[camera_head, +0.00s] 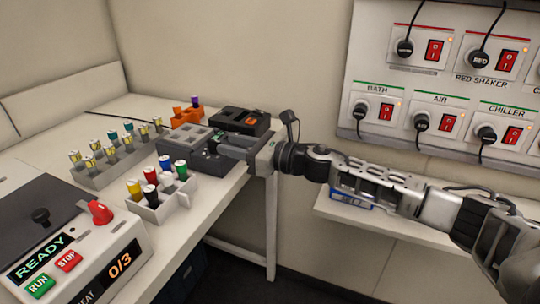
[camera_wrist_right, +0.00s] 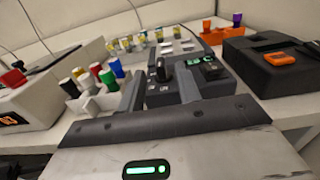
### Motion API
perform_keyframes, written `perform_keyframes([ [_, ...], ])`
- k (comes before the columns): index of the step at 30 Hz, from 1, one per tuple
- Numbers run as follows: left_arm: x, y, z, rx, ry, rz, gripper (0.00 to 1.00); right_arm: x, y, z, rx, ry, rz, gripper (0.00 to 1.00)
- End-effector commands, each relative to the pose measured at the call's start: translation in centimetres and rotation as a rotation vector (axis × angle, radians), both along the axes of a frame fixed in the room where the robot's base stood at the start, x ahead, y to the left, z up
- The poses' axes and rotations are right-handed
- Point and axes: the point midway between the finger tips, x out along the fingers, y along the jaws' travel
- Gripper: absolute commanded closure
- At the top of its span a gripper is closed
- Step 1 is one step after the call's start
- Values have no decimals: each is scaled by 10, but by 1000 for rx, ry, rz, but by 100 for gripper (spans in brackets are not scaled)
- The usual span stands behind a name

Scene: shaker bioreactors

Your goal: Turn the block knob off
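The block unit (camera_head: 207,157) is a dark grey box with light wells on top, on the bench. In the right wrist view, its black knob (camera_wrist_right: 162,70) stands on the front panel, beside a small green-lit display (camera_wrist_right: 208,71). My right gripper (camera_head: 229,146) reaches in from the right at the front of the unit. In the wrist view its two grey fingers (camera_wrist_right: 160,82) are apart, with the knob showing between and beyond their tips. I cannot tell whether either finger touches it. My left gripper is not in view.
A white rack of coloured-cap vials (camera_head: 176,201) stands close left of the gripper. A grey rack of gold-cap vials (camera_head: 119,171) lies behind it. A black box (camera_head: 243,118) is behind the unit. A controller with a red knob (camera_head: 100,212) is front left. The wall has a switch panel (camera_head: 400,82).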

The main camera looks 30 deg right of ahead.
Motion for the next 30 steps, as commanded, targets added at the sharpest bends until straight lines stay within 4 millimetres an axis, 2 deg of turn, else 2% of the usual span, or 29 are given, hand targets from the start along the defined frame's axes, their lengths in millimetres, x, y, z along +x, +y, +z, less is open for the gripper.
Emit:
perform_keyframes([
  [1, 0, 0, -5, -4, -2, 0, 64, -11, -10, -6, -4, 3, -2, 66],
  [6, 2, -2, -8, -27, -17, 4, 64, -44, -35, -7, -7, 4, 0, 66],
  [12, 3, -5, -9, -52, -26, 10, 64, -69, -55, -5, -2, 4, -1, 66],
  [19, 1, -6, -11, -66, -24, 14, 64, -80, -64, -2, -2, 1, 1, 66],
  [30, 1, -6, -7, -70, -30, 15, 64, -81, -65, 0, -1, -1, 0, 66],
])
